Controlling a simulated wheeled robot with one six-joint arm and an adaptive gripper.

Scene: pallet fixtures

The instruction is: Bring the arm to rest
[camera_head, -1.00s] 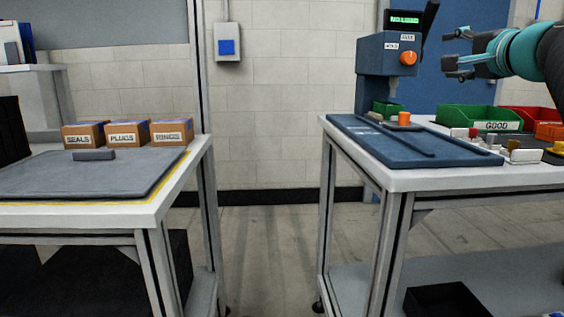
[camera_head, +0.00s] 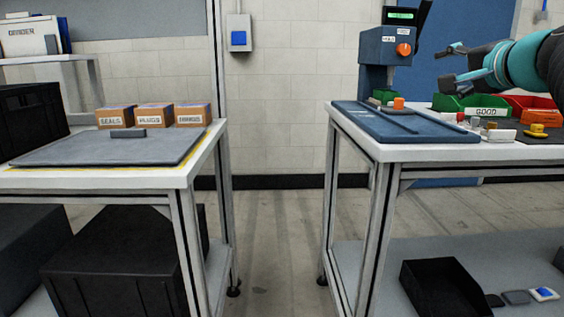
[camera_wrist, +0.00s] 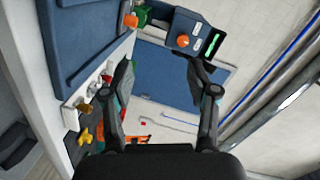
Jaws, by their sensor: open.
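My gripper (camera_head: 451,67) is at the right of the head view, held out above the right-hand workbench (camera_head: 430,153). Its two fingers are spread apart with nothing between them. In the wrist view my gripper (camera_wrist: 165,92) also shows open, with a finger on each side and a blue panel and the floor seen beyond the gap. My arm enters from the right edge of the head view. The gripper touches nothing that I can see.
A blue press-like device (camera_head: 388,47) stands behind a blue tray (camera_head: 385,127) on the right bench. A green GOOD bin (camera_head: 460,104), a red bin (camera_head: 528,103) and small parts lie near. The left bench holds a grey mat (camera_head: 60,150) and three labelled boxes. A floor gap separates the benches.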

